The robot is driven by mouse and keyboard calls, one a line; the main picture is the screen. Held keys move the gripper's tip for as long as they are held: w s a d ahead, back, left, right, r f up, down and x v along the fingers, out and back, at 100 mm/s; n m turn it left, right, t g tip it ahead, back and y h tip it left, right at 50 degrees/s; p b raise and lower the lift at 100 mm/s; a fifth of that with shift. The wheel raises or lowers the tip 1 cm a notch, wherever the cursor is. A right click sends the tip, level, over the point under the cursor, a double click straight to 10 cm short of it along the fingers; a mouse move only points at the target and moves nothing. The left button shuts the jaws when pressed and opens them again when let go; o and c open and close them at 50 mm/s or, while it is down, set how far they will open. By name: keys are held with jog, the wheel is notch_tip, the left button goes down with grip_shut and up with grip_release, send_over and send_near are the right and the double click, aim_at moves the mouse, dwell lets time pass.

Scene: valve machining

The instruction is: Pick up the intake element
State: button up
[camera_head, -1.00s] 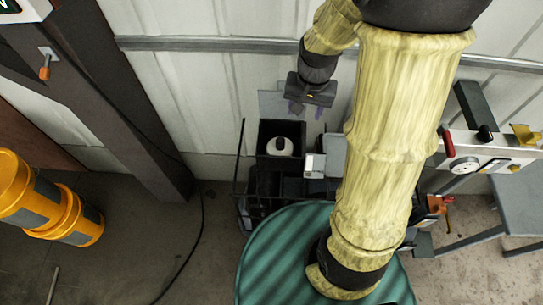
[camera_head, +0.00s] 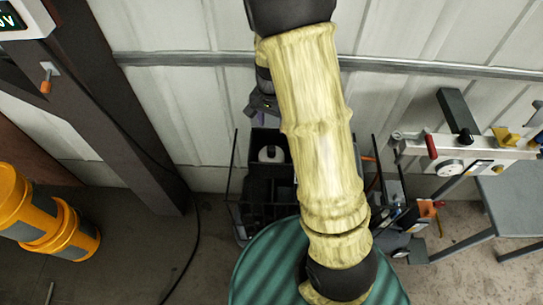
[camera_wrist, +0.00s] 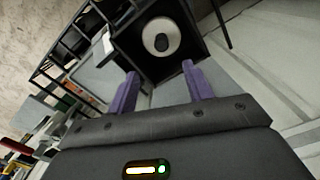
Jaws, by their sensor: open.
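A white round part with a dark centre (camera_wrist: 161,38), likely the intake element, sits in a black square bin. It also shows in the head view (camera_head: 270,154), below and beside my arm. My gripper (camera_wrist: 160,76) is open, with its two purple fingers apart and nothing between them. In the wrist view the white part lies beyond the fingertips, roughly in line with the gap. In the head view my gripper (camera_head: 262,108) is above the bin, partly hidden behind my arm.
The black bin rack (camera_head: 238,190) stands near the ribbed wall. A green ribbed round top (camera_head: 265,265) is in front of it. A bench with a measuring device (camera_head: 450,160) is at right. Yellow cylinders (camera_head: 45,220) and a dark post (camera_head: 120,110) are at left.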

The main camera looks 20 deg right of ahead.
aim_at(271, 147)
notch_tip(271, 147, down, 9)
jog(key=shift+f+p, duration=0.1)
jog(key=shift+p, duration=1)
notch_tip(271, 147, down, 3)
jog(key=shift+w+r+p, duration=0.15)
jog(key=shift+p, duration=1.05)
jog(key=shift+f+p, duration=0.3)
jog(key=shift+f, duration=0.95)
jog(key=shift+w, duration=0.1)
grip_shut()
